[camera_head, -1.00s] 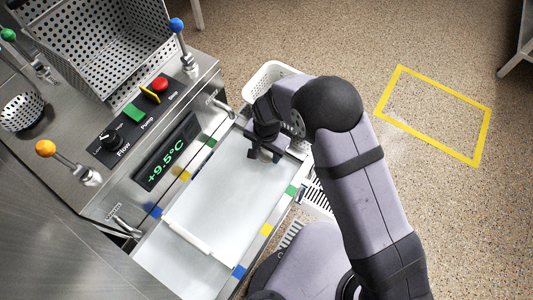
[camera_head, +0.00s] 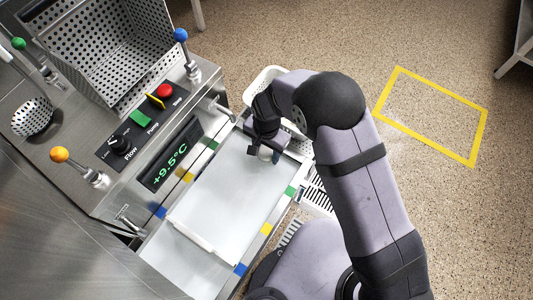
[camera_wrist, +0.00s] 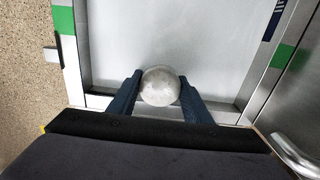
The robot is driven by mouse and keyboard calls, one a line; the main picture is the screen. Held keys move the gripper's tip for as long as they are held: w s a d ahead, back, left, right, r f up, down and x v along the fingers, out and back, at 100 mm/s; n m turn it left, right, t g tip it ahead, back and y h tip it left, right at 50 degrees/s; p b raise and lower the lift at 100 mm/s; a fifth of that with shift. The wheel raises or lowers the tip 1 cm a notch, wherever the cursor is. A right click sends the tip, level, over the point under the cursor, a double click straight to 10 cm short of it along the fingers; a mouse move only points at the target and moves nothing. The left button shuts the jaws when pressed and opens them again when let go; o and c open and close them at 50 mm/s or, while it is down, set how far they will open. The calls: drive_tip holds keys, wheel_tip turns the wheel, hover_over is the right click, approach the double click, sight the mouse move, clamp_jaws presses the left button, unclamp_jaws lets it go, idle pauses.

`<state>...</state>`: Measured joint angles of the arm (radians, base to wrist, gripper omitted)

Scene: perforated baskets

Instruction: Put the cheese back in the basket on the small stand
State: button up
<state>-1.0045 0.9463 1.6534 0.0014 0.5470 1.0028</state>
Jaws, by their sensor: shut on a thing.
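The cheese (camera_wrist: 160,86) is a round, pale grey-white ball between the two dark fingers of my gripper (camera_wrist: 158,94) in the wrist view. My gripper is shut on it, with one finger at each side. In the head view my gripper (camera_head: 264,153) is over the upper right end of the pale tray (camera_head: 215,210), and a bit of the cheese shows under it. I cannot tell how far the cheese is above the tray. A white perforated basket (camera_head: 258,82) shows beyond my gripper, partly hidden by my arm; its stand is not clear.
A large perforated metal basket (camera_head: 125,70) stands on the machine at upper left. Levers with blue (camera_head: 181,34) and orange (camera_head: 60,154) knobs rise from the machine. A white slotted piece (camera_head: 318,194) lies right of the tray.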

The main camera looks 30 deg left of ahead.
sight(267, 150)
wheel_tip(267, 150, up, 12)
drive_tip(key=p, duration=0.9)
idle(0.6)
drive_tip(key=shift+w+f, duration=0.1)
drive_tip(key=w+a+b, duration=0.6)
drive_tip(key=w+a, duration=0.3)
drive_tip(key=w, duration=0.4)
drive_tip(key=shift+r, duration=0.25)
drive_tip(key=shift+w, duration=0.1)
idle(0.3)
drive_tip(key=shift+f+b, duration=0.2)
drive_tip(key=shift+b, duration=0.15)
